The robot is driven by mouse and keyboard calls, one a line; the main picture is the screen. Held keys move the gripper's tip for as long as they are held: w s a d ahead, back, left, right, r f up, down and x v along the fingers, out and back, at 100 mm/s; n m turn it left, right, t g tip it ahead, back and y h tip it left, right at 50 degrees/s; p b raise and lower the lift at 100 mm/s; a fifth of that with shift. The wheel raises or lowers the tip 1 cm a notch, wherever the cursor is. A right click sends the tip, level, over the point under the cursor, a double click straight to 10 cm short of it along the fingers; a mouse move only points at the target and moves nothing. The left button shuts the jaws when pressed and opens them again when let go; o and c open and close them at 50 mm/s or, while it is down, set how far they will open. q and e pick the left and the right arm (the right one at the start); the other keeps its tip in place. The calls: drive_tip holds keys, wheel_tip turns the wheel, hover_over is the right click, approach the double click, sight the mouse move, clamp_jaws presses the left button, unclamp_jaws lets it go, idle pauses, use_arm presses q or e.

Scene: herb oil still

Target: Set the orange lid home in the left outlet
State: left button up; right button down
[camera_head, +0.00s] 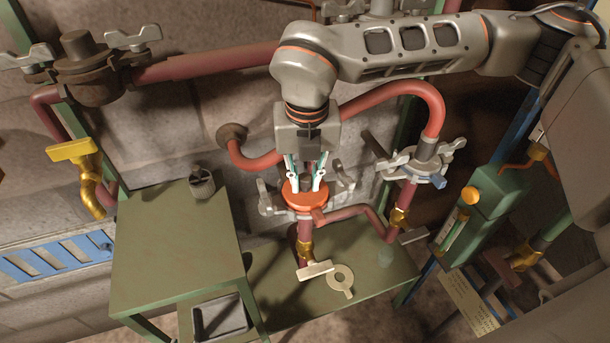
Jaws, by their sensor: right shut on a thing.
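The orange lid (296,198) is a round disc in the middle of the view. My right gripper (306,182) reaches down from above, with its fingers shut on the lid. The lid is over the grey outlet flange (276,209), which has wing-nut clamps around it and hides most of its mouth. I cannot tell whether the lid rests fully on the flange or sits slightly above it. A second flanged outlet (418,165) with wing clamps stands to the right. My left gripper is not in view.
Red pipes (400,90) run around and behind the outlets. A brass valve (305,250) hangs below the flange. A green table (175,245) with a small grey pot (201,182) stands at left. A pale ring-shaped key (341,279) lies on the lower green shelf (375,272).

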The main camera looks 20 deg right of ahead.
drive_tip(key=c, duration=1.8)
unclamp_jaws()
drive_tip(key=shift+r, duration=0.1)
wheel_tip(320, 180, up, 12)
drive_tip(key=s, duration=0.1)
wheel_tip(320, 180, up, 7)
drive_tip(key=p, duration=0.5)
hover_over(306, 195)
drive_tip(key=shift+s+b, duration=0.1)
drive_tip(key=shift+b, duration=0.25)
